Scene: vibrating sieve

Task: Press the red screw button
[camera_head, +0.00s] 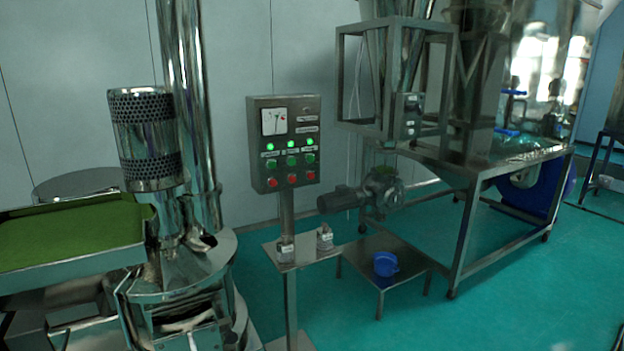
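A grey control box (262,181) stands on a post in the middle of the view. Its front has a row of lit green lamps (290,143), a row of green buttons (292,160) below them, and a bottom row of three red buttons: left (272,183), middle (292,178) and right (310,175). The labels are too small to read, so I cannot tell which red button is the screw one. Neither of my grippers shows in this view.
A steel sieve machine with a tray of green powder (70,233) fills the left. A small shelf (300,258) sits on the post below the box. A low table (405,283) holds a blue cup (385,264). Steel framed machinery (480,165) stands right. Green floor (530,285) is open at front right.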

